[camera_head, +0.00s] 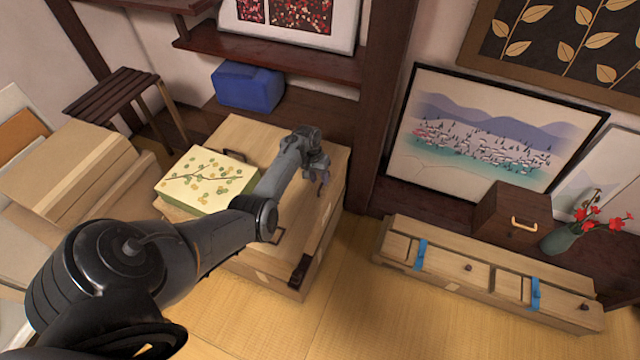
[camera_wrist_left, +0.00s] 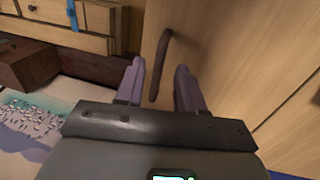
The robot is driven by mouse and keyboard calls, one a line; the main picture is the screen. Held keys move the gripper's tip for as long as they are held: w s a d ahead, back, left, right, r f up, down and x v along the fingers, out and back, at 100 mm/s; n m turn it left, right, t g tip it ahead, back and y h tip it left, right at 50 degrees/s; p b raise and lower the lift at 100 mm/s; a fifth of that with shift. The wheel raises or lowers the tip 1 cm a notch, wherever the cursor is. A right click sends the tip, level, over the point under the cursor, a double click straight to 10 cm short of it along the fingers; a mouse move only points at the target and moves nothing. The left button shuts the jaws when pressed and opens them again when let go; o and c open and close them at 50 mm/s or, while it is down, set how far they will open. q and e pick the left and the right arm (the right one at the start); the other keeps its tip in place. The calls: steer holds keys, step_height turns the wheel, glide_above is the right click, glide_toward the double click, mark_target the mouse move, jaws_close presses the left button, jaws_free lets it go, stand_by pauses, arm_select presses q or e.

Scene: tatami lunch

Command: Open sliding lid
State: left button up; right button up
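A light wooden chest (camera_head: 245,128) stands on the tatami in the middle of the head view, with a flat top and dark handles. I cannot tell which panel is its sliding lid; no opening shows. My left gripper (camera_head: 319,177) is over the chest's right edge. In the left wrist view my left gripper (camera_wrist_left: 157,85) is open, its two fingers spread. A dark curved handle (camera_wrist_left: 163,60) on a pale wooden panel (camera_wrist_left: 215,45) shows between and just beyond the fingertips; contact cannot be told. My left arm covers part of the chest top. My right gripper is not in view.
A flowered box (camera_head: 205,180) sits on the chest's left part. A long low cabinet (camera_head: 450,262) with blue straps stands at the right. A blue box (camera_head: 248,87) is behind the chest. A framed picture (camera_head: 485,130) leans behind. Tatami (camera_head: 345,300) in front is clear.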

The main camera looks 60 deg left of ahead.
arm_select(q)
steer(key=shift+w+d+f, duration=0.15)
steer(key=shift+f, duration=0.65)
jaws_close()
